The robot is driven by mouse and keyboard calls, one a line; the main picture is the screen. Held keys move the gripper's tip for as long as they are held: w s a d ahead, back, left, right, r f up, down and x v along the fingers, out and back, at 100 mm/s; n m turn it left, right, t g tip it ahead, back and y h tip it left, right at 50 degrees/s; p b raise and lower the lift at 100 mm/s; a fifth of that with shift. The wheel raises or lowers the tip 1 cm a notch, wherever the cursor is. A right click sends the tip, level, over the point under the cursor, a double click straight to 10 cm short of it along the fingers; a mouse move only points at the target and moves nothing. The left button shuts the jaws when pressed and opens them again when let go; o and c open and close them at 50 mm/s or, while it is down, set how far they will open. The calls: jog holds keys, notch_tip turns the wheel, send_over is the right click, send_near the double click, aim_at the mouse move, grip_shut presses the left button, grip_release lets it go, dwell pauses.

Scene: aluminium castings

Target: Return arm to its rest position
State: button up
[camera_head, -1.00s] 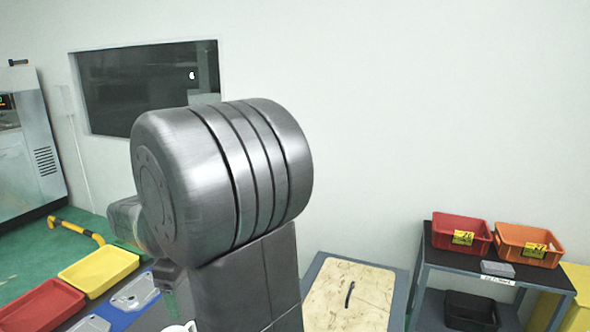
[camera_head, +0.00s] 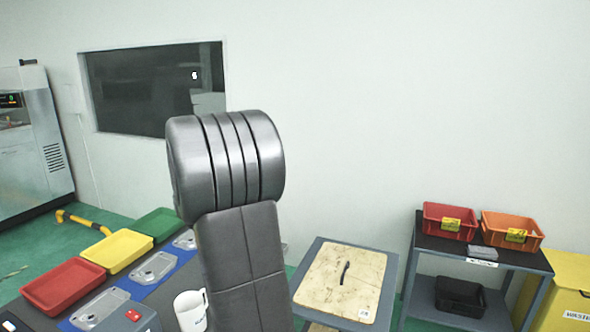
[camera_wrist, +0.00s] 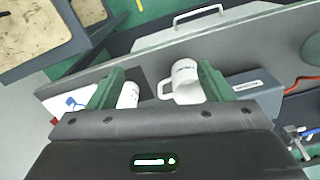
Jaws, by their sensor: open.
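My arm (camera_head: 240,240) stands upright in the middle of the head view, with its large grey joint on top. It hides part of the bench, and my gripper is not seen there. In the wrist view my gripper (camera_wrist: 161,68) shows two green fingers spread apart, with nothing held between them. A white mug (camera_wrist: 186,88) is in view beyond the fingers, partly covered by the right one. A mug also stands on the bench in the head view (camera_head: 190,308), left of my arm.
Red (camera_head: 64,285), yellow (camera_head: 117,250) and green (camera_head: 158,224) trays line the bench beside grey castings (camera_head: 152,268). A wood-topped table (camera_head: 340,275) is right of my arm. A cart (camera_head: 478,255) carries red (camera_head: 449,220) and orange (camera_head: 511,230) bins. Wall space above is clear.

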jog(key=w+d, duration=0.1)
jog(key=w+d+f+m, duration=0.2)
jog(key=d, duration=0.1)
jog(key=shift+w+f, duration=0.1)
jog(key=shift+w, duration=0.2)
